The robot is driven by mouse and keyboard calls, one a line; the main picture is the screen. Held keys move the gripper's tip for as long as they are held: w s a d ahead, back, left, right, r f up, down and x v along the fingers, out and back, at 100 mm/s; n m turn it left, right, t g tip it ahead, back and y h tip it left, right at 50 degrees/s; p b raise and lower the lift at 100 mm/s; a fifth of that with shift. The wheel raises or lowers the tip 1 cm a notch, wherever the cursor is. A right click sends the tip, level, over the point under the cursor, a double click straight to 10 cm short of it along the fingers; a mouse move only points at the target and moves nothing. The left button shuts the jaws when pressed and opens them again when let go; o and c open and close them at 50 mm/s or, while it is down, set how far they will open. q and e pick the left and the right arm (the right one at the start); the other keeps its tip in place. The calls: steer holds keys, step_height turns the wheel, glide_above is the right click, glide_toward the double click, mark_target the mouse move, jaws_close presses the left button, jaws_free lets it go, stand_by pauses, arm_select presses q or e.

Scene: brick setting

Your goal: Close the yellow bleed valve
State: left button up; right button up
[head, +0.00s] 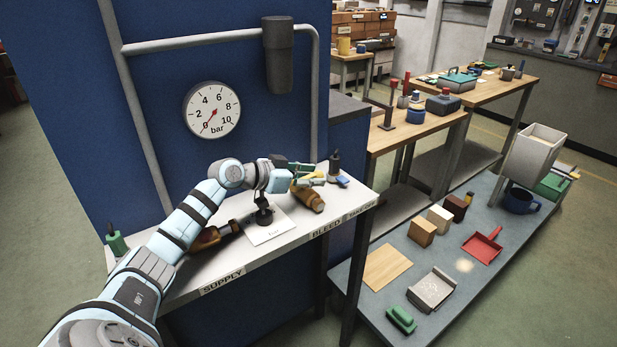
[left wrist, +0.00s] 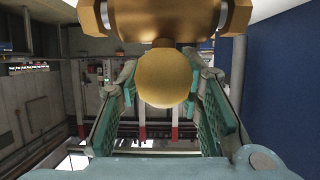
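The yellow bleed valve lever (head: 312,177) shows above a brass valve body (head: 308,198) on the white shelf, behind the BLEED label. My left gripper (head: 292,172) is at the lever and partly hides it. In the left wrist view, the lever's rounded yellow end (left wrist: 166,78) lies between the two teal-padded fingers of my left gripper (left wrist: 165,95), with the brass body (left wrist: 165,20) beyond. The fingers stand apart on either side of the yellow end; I see no clear contact. My right gripper is not in view.
A pressure gauge (head: 212,110) on the blue panel reads near 0 bar. A red-handled brass valve (head: 205,238) lies behind the SUPPLY label, under my left arm.

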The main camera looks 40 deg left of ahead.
arm_select(q)
steer(key=shift+s+a+r, duration=0.1)
steer(key=shift+s+a, duration=0.05)
steer(key=shift+a, duration=0.05)
steer(key=v, duration=0.6)
steer(key=shift+s, duration=0.1)
steer(key=shift+s+r, duration=0.2)
steer(key=shift+s, duration=0.1)
